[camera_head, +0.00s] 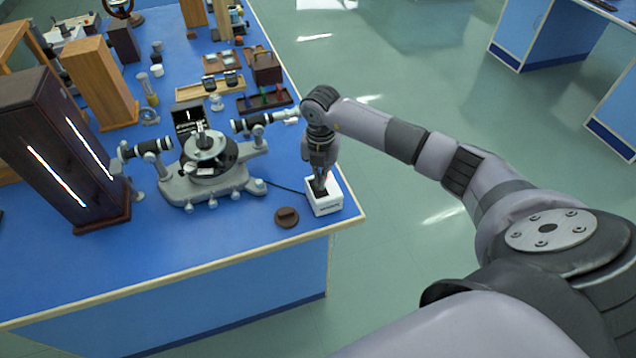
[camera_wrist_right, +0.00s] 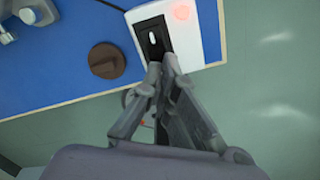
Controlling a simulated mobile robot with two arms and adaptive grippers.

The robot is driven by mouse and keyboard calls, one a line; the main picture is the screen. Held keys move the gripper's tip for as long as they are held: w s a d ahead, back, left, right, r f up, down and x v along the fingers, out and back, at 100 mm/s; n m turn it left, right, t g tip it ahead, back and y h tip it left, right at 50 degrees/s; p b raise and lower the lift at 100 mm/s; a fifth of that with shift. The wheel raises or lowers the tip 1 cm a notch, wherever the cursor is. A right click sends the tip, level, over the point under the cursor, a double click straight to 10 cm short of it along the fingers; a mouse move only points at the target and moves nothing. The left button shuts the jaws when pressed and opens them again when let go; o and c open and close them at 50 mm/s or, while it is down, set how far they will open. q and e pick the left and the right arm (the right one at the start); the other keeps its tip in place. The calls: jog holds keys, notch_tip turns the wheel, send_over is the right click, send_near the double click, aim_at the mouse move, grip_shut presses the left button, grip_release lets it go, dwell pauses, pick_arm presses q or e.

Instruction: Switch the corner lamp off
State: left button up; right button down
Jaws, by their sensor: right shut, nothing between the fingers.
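A white switch box (camera_head: 327,208) stands at the near right corner of the blue bench, probably the corner lamp's box. In the right wrist view the white box (camera_wrist_right: 203,40) has a black rocker switch (camera_wrist_right: 153,36) with a white mark. A glowing red-pink light (camera_wrist_right: 181,12) shows beside the switch. My right gripper (camera_head: 321,184) is shut and empty, pointing down over the box. Its closed tips (camera_wrist_right: 161,64) are at the near end of the switch; I cannot tell whether they touch it. My left gripper is in neither view.
A round brown cap (camera_head: 287,217) lies left of the box. A grey spectrometer (camera_head: 208,176) and a tall dark cabinet (camera_head: 62,150) stand further left. A thin dark cable runs from the box toward the spectrometer. Open floor (camera_head: 410,240) lies right of the bench.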

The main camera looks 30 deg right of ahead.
jog(key=shift+s+f+b, duration=0.1)
jog(key=shift+f+b, duration=0.85)
jog(key=shift+f, duration=0.3)
dwell(1.0)
jog(key=shift+r+p, duration=0.7)
jog(key=shift+r, duration=0.05)
jog(key=shift+r+p, duration=1.85)
jog(key=shift+r, duration=0.95)
jog(key=shift+f, duration=0.1)
